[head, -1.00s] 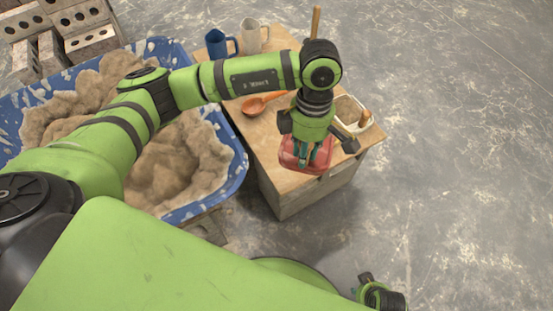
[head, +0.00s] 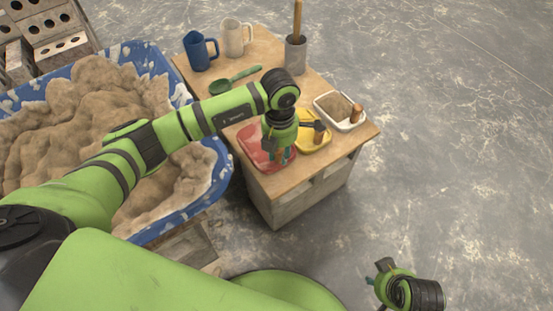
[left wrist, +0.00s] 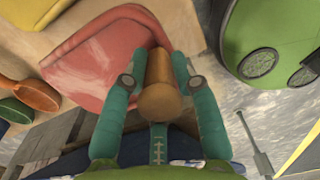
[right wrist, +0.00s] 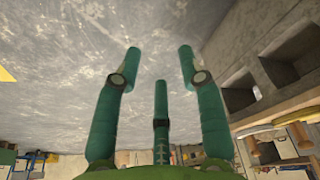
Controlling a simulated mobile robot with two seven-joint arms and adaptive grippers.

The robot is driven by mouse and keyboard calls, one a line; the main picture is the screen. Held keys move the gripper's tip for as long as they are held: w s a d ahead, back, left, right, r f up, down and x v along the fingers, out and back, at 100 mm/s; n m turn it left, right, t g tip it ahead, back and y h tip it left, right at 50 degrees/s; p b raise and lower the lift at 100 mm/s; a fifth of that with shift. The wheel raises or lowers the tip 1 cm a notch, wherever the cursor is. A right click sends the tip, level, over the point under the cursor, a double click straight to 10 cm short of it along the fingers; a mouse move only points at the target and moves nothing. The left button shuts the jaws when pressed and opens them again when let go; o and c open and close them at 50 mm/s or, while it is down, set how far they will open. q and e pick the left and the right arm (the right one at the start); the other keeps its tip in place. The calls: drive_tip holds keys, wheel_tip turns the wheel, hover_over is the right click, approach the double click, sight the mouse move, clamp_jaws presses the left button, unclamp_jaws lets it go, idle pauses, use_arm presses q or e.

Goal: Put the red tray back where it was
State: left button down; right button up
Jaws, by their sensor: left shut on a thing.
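The red tray (head: 256,146) is at the front left part of the wooden table, left of the yellow tray (head: 318,143). It lies flat on or just above the top; I cannot tell which. My left gripper (head: 281,155) is shut on the red tray's wooden handle. The handle (left wrist: 158,98) stands between the fingers in the left wrist view, with the red tray (left wrist: 112,55) beyond it. My right gripper (head: 384,268) is open and empty over the floor, away from the table. It also shows in the right wrist view (right wrist: 156,62).
The blue tub (head: 212,178) of mortar is at the left.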

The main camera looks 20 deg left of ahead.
use_arm(q)
drive_tip(key=shift+w+a+f, duration=0.5)
drive_tip(key=shift+w+a, duration=0.05)
wheel_tip(320, 180, down, 3)
drive_tip(key=shift+f+b, duration=0.2)
drive_tip(key=shift+b, duration=0.4)
drive_tip(key=shift+f, duration=0.25)
use_arm(e)
drive_tip(key=v, duration=0.3)
drive_tip(key=shift+w+r, duration=0.1)
drive_tip(key=shift+r, duration=0.35)
use_arm(q)
drive_tip(key=shift+f, duration=0.1)
drive_tip(key=c, duration=0.9)
unclamp_jaws()
drive_tip(key=shift+c, duration=0.2)
use_arm(e)
drive_tip(key=shift+r, duration=0.2)
